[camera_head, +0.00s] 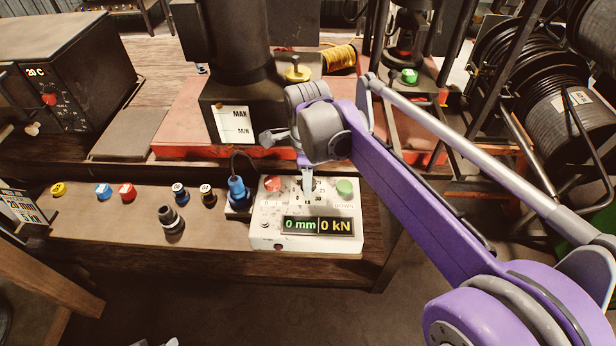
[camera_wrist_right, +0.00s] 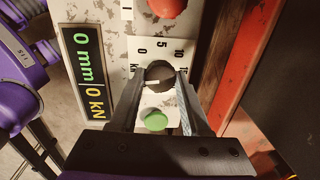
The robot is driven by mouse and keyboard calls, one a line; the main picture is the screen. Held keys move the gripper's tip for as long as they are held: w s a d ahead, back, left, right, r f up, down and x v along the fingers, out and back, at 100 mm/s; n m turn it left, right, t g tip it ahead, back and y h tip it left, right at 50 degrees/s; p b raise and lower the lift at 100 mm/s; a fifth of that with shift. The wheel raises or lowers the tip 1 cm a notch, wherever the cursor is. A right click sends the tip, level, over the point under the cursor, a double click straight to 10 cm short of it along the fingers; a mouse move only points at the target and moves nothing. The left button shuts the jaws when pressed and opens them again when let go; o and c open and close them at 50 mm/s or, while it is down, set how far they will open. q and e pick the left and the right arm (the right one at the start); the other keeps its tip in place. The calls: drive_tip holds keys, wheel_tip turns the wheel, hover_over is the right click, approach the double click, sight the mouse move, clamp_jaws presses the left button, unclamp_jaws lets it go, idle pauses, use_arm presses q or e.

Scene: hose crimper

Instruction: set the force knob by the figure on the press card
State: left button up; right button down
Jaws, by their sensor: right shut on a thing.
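The control box (camera_head: 262,232) stands at the right end of the bench, and its display (camera_head: 318,225) reads 0 mm and 0 kN. The force knob (camera_wrist_right: 160,75) is dark and round, with a short pale mark toward the left in the right wrist view. Figures 0, 5 and 10 show around it. My right gripper (camera_wrist_right: 160,82) is shut on the knob, one finger on each side. In the head view my right gripper (camera_head: 308,183) hides the knob. The press card (camera_head: 22,205) is at the far left; its kN figure is too small to read surely.
A red button (camera_head: 272,184) and a green button (camera_head: 344,188) flank the knob. A blue plug with cable (camera_head: 237,190) is just left of the box. Several coloured caps and fittings lie on the bench to the left. The press (camera_head: 240,90) stands behind.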

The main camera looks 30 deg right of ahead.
drive_tip(key=n, duration=0.4)
drive_tip(key=shift+p, duration=0.4)
drive_tip(key=n, duration=0.4)
drive_tip(key=shift+p, duration=0.3)
drive_tip(key=n, duration=0.4)
drive_tip(key=shift+d+y, duration=0.1)
drive_tip(key=shift+y, duration=0.2)
drive_tip(key=n+p, duration=0.1)
drive_tip(key=n, duration=0.8)
drive_tip(key=shift+n, duration=0.3)
drive_tip(key=n, duration=0.4)
drive_tip(key=shift+w+g, duration=0.1)
drive_tip(key=shift+g, duration=0.2)
drive_tip(key=n, duration=0.5)
drive_tip(key=shift+p, duration=0.35)
drive_tip(key=shift+n, duration=1.7)
